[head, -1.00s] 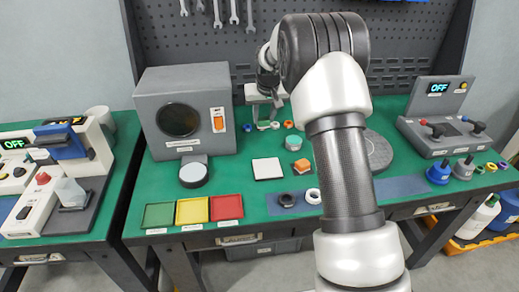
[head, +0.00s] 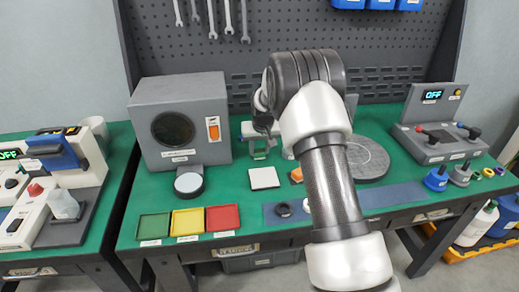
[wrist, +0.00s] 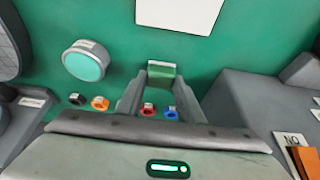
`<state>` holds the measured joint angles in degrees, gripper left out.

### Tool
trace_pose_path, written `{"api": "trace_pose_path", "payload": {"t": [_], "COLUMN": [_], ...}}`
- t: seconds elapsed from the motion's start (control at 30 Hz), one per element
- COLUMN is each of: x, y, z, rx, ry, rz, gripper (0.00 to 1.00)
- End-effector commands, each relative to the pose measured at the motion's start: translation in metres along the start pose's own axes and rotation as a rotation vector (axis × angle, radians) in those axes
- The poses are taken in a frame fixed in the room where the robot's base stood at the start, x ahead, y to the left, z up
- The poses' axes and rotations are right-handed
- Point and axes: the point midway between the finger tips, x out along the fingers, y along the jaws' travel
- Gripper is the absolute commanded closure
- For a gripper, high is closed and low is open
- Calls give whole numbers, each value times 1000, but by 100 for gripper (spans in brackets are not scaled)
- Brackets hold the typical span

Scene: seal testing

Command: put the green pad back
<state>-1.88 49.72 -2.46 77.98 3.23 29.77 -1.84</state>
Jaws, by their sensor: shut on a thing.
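My gripper (wrist: 161,82) is shut on the green pad (wrist: 163,72), a small green block with a pale label strip, in the wrist view. The pad sits between the fingertips over the green bench top. In the head view the wrist is beside the grey box, and my arm hides much of the area; the pad cannot be made out there. A teal-topped round piece (wrist: 84,62) stands left of the gripper in the wrist view. A white square plate (wrist: 180,12) lies beyond the fingertips; it also shows in the head view (head: 264,178).
The grey box (head: 178,125) with a round window stands close to the gripper. Green (head: 153,226), yellow (head: 188,221) and red (head: 223,218) trays line the front edge.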

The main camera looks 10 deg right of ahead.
Motion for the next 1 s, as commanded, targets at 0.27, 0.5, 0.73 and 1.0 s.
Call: {"api": "trace_pose_path", "payload": {"t": [0.27, 0.5, 0.73, 1.0], "x": [3, 3, -16, -75], "y": [0, 0, 0, 0], "z": [1, 1, -1, -2], "rx": [0, 0, 0, 1], "ry": [-1, 0, 2, 3], "rz": [0, 0, 0, 0], "gripper": [48, 48, 48, 48]}}
